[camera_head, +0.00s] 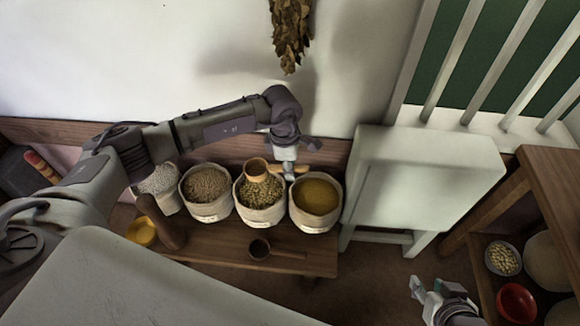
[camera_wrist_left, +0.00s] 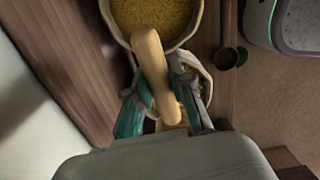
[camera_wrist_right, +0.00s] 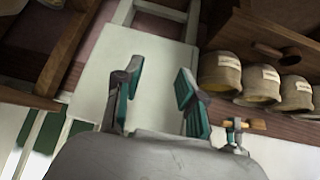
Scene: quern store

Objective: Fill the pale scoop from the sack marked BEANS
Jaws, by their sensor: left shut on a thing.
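The pale scoop (camera_head: 257,167) is at the mouth of the third sack from the left (camera_head: 260,203), which holds greenish-brown contents. I cannot tell whether its bowl touches them or holds anything. My left gripper (camera_head: 288,170) is shut on the scoop's handle. In the left wrist view the handle (camera_wrist_left: 149,57) passes between the fingers and points over the yellow-filled sack. The sacks carry pale labels, too small to read, so I cannot tell which is marked BEANS. My right gripper (camera_head: 434,290) is open and empty, away from the sacks; it also shows in the right wrist view (camera_wrist_right: 155,92).
Beside the third sack stand a yellow-filled sack (camera_head: 316,196), a brown-filled sack (camera_head: 207,188) and a whitish-filled sack (camera_head: 160,182). A dark scoop (camera_head: 260,248) lies on the bench in front. A pale cabinet (camera_head: 425,185) stands right; a shelf holds a red bowl (camera_head: 517,302).

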